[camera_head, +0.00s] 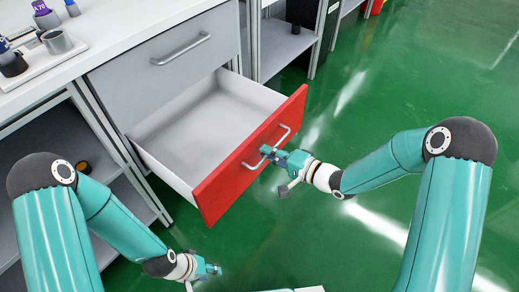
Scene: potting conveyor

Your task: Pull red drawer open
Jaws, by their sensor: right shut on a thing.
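The red drawer (214,192) is pulled well out from the cabinet under the white worktop. Its white inside is empty where I can see it. Its silver bar handle (285,134) is on the red front. My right gripper (270,153) is shut on the handle, near the middle of the drawer front. My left gripper (213,269) is low above the green floor, below and to the left of the drawer, apart from it. Its fingers are small in view and I cannot tell whether they are open.
A closed grey drawer (154,79) with a silver handle is above the red one. The white worktop (103,36) holds a metal cup (57,41) and small bottles on a tray. Grey shelves stand to the left and behind. The green floor (403,83) to the right is clear.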

